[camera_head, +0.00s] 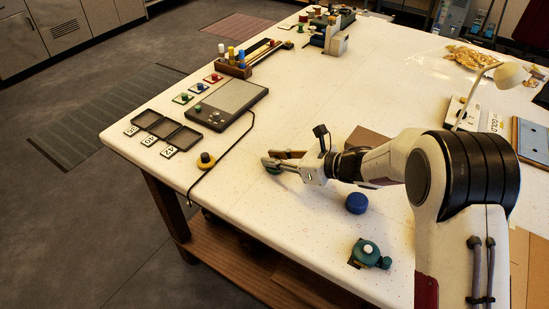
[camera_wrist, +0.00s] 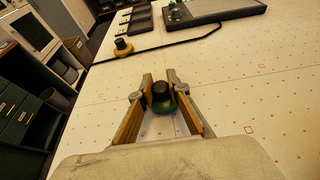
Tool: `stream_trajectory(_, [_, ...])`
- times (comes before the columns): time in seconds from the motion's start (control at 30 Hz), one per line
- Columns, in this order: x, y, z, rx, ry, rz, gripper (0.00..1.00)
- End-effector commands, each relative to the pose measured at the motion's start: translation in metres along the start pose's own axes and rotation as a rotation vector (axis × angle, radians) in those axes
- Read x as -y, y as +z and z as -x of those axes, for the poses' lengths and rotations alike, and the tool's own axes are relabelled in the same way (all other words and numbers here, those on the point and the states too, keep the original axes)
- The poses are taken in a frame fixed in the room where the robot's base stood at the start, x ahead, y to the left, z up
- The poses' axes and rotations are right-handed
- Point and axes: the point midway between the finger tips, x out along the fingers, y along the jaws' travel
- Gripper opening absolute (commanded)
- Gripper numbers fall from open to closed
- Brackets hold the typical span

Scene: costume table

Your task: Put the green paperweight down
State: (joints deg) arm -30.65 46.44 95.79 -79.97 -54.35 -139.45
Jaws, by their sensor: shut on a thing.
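The green paperweight (camera_wrist: 159,107) is a round green base with a black knob. It sits between the two fingers of my gripper (camera_wrist: 161,100), which is shut on it, in the wrist view. In the head view my gripper (camera_head: 274,159) is low over the white table (camera_head: 290,225), left of its middle, and a little of the green paperweight (camera_head: 273,170) shows under the fingertips. I cannot tell whether its base touches the table.
A yellow paperweight (camera_head: 206,161) stands near the left table edge beside a black cable (camera_head: 222,152). Dark trays (camera_head: 181,137) and a grey tablet (camera_head: 232,98) lie behind it. A blue round thing (camera_head: 357,204) and a green device (camera_head: 367,252) are at front right. The table around my gripper is bare.

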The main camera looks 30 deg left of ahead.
Motion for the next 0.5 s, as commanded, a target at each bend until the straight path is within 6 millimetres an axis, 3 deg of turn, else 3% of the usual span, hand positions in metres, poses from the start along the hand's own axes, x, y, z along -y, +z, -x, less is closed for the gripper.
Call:
stream_trajectory(0.17, [0.0001, -0.0018, -0.0009, 0.001, 0.000, 0.000, 0.00])
stream_trajectory(0.2, [0.0000, -0.0024, -0.0010, 0.000, 0.000, 0.000, 0.24])
stream_trajectory(0.23, [0.0000, -0.0024, -0.0009, 0.000, 0.000, 0.000, 0.32])
stream_trajectory(0.5, [0.0000, -0.0022, -0.0009, 0.000, 0.000, 0.000, 0.33])
